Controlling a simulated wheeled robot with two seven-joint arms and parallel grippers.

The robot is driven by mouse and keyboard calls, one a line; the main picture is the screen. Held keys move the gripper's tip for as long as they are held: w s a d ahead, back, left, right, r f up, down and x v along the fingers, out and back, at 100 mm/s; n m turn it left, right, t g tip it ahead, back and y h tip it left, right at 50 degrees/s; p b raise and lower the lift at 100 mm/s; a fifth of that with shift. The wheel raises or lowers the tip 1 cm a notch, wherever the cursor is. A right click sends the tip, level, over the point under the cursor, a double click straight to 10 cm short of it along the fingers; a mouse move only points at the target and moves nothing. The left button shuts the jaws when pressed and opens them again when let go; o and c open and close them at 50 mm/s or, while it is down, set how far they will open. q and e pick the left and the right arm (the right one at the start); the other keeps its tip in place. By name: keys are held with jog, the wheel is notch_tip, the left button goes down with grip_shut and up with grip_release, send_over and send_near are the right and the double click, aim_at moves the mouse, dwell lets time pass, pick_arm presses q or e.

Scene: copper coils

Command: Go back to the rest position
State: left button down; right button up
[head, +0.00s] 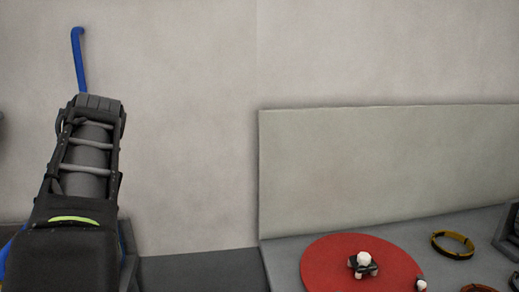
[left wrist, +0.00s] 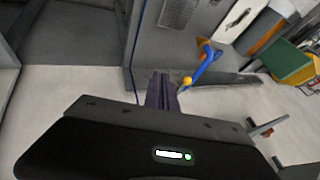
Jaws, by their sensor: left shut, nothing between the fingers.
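My left gripper (left wrist: 162,92) shows in the left wrist view, with its dark fingers together beyond the black housing. It is shut and empty, with nothing touching its fingertips. In the head view, a dark arm part that looks like mine rises at the left, in front of the pale wall. The fingertips cannot be made out there. My right gripper is in neither view.
A grey table (head: 288,258) at the lower right holds a red disc (head: 325,262) with a small white-and-black object (head: 363,263) and a yellow-brown ring (head: 453,244). A blue bar (head: 78,60) stands behind the arm. A green bin (left wrist: 292,65) is far right.

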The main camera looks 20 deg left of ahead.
pick_arm(q)
jog(key=w+a+f+t+y, duration=0.1)
jog(key=w+a+f+t, duration=0.15)
jog(key=w+a, duration=0.35)
jog(key=w+a+f+n+t+h, duration=0.1)
jog(key=a+f+n+t, duration=0.15)
jog(key=a+f, duration=0.55)
jog(key=w+d+f+h, duration=0.15)
jog(key=d+f, duration=0.25)
jog(key=f, duration=0.4)
jog(key=w+d+f+t+h, duration=0.15)
jog(key=d+f, duration=0.25)
jog(key=f, duration=0.5)
jog(key=w+d+f+h, duration=0.15)
jog(key=d+f, duration=0.25)
jog(key=f, duration=0.4)
jog(key=s+d+f+m+g+h, duration=0.1)
jog(key=s+d+f+g+h, duration=0.25)
jog(key=d+f, duration=1.5)
jog(key=s+d+f+m+g+h, duration=0.1)
jog(key=s+d+f, duration=0.3)
jog(key=s+d, duration=0.5)
jog(key=s+d+f+m+g+h, duration=0.1)
jog(key=s+d+f+m+g, duration=0.2)
jog(key=s+d, duration=0.7)
jog(key=d+m, duration=0.1)
jog(key=d, duration=0.1)
jog(key=shift+d+f+h, duration=0.35)
jog(key=shift+h, duration=0.05)
